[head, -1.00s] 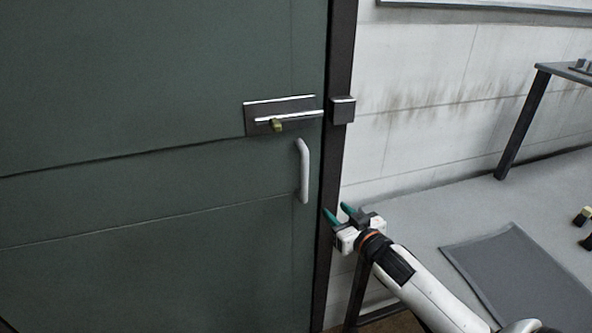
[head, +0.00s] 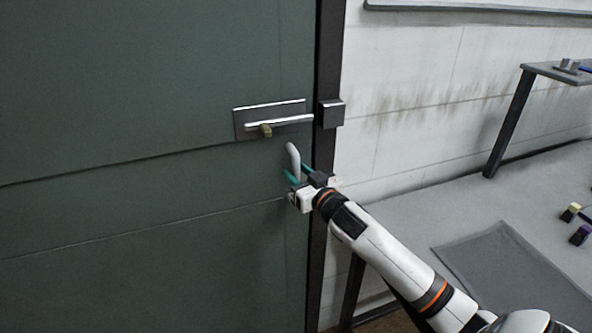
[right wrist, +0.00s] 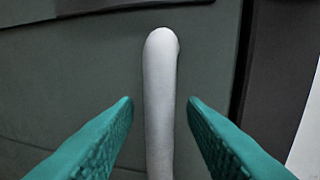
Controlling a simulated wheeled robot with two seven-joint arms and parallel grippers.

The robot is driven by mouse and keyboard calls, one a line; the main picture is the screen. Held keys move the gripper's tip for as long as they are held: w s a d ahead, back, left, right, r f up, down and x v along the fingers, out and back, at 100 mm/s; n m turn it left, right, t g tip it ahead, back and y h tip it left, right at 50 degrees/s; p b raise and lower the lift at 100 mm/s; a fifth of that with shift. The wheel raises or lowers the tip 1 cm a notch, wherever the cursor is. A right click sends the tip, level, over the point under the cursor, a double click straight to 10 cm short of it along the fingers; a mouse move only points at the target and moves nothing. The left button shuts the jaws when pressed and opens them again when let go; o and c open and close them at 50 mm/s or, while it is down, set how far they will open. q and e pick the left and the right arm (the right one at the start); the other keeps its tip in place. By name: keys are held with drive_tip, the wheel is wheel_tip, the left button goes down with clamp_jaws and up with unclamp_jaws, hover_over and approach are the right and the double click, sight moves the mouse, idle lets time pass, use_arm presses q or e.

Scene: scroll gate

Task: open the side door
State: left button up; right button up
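The dark green door (head: 130,240) fills the left of the head view and looks closed against its dark frame (head: 325,150). A bolt latch (head: 278,122) with a yellowish knob (head: 265,131) sits on the door, its bar reaching to the catch block (head: 330,112) on the frame. The pale upright handle (head: 293,158) is below the latch, its lower part hidden by my right gripper (head: 298,174). In the right wrist view the handle (right wrist: 160,95) stands between the two green fingers, which are open with gaps on both sides. My left gripper is not in view.
To the right is a white wall (head: 430,90). A grey table (head: 400,218) with a dark mat (head: 510,270) and small blocks (head: 570,212) stands below it. A raised shelf (head: 560,75) on a dark leg is at far right.

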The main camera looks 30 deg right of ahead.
drive_tip(key=shift+w, duration=0.7)
clamp_jaws()
drive_tip(key=shift+s, duration=0.1)
